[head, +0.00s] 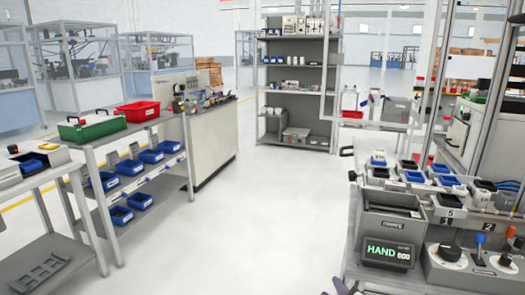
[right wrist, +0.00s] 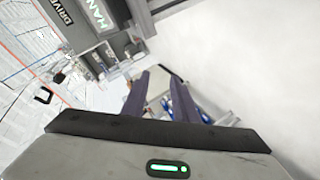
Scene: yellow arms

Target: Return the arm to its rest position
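My right gripper (right wrist: 162,80) shows in the right wrist view with its two dark fingers apart and nothing between them. Floor and blurred shapes show through the gap. In the head view, small dark tips at the bottom edge (head: 342,287) look like the fingers of this gripper, low beside the front of the right-hand workstation. The rest of the right arm is out of the head view. My left arm and left gripper are not in view.
The right workstation carries a grey box with a "HAND" display (head: 388,252), small bins and a control box with knobs (head: 473,270). A shelf rack with blue bins (head: 130,190) stands left, a tall grey shelf (head: 298,85) behind. The floor between (head: 245,225) is clear.

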